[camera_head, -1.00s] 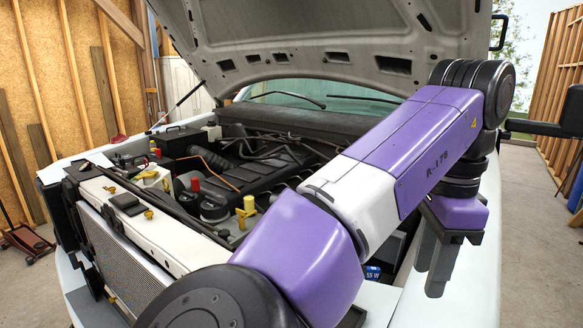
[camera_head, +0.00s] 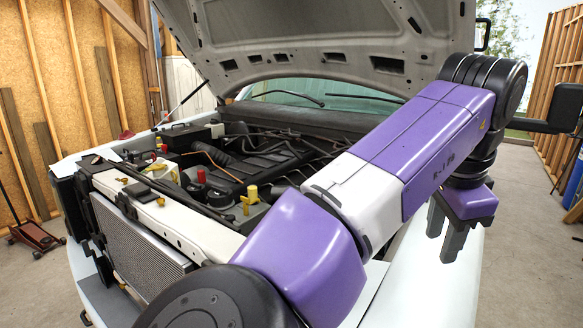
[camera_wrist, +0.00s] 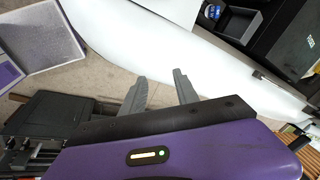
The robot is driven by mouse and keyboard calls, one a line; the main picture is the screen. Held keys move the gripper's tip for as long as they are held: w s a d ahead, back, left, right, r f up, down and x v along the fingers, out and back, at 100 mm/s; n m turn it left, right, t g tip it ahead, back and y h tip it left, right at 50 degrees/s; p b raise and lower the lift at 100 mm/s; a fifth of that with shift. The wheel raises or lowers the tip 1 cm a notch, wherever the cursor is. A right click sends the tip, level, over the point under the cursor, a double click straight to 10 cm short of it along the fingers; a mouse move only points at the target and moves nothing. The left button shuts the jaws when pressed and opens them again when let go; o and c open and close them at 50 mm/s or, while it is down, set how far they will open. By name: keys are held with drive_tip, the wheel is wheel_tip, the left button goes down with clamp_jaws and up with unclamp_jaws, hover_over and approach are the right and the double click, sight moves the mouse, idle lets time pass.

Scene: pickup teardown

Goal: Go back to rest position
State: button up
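My gripper (camera_head: 444,233) hangs from the purple and white arm at the right in the head view, beside the white fender (camera_head: 412,285). Its two grey fingers point down. In the wrist view my gripper (camera_wrist: 159,77) shows its fingers apart with nothing between them, the pale floor and white body panel behind. The arm is stretched out across the right side of the truck, its elbow high near the raised hood (camera_head: 300,40). The arm hides part of the engine bay and fender.
The open engine bay (camera_head: 240,165) lies left of the arm. A red floor jack (camera_head: 33,236) stands at the far left. A dark grey box (camera_wrist: 240,22) and a blue round item (camera_wrist: 213,9) show in the wrist view.

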drive_tip(key=w+d+r+n+t+h+b, duration=0.1)
drive_tip(key=w+d+r+n+t+h, duration=0.25)
drive_tip(key=d+t+h, duration=0.2)
drive_tip(key=w+d+r+n+t+h+b, duration=0.1)
drive_tip(key=w+d+r+n+t+h, duration=0.15)
drive_tip(key=d+r+t+h, duration=0.35)
drive_tip(key=s+a+f+n+t+y+b, duration=0.1)
drive_tip(key=s+a+f+n+t+y, duration=0.1)
drive_tip(key=s+a+f+n+y, duration=0.2)
drive_tip(key=s+a+f+n+t+y+b, duration=0.1)
drive_tip(key=s+a+f+n+t+y, duration=0.2)
drive_tip(key=f, duration=0.7)
drive_tip(key=s+a+f+n+t+y+b, duration=0.1)
drive_tip(key=s+a+f+n+t+y, duration=0.2)
drive_tip(key=s+a+f+n+y, duration=0.3)
drive_tip(key=shift+s+f+n, duration=0.2)
drive_tip(key=shift+n, duration=0.4)
drive_tip(key=shift+s+f+n, duration=0.2)
drive_tip(key=shift+n, duration=0.4)
drive_tip(key=s+a+f+m+g+b, duration=0.1)
drive_tip(key=s+f+g+b, duration=0.1)
drive_tip(key=s+f, duration=1)
drive_tip(key=s+a+f+m+g+b, duration=0.1)
drive_tip(key=s+f+g, duration=0.4)
drive_tip(key=s+f, duration=0.7)
drive_tip(key=s+m+b, duration=0.1)
drive_tip(key=s+b, duration=0.1)
drive_tip(key=s, duration=0.6)
drive_tip(key=shift+a+m, duration=0.3)
drive_tip(key=shift+a, duration=0.05)
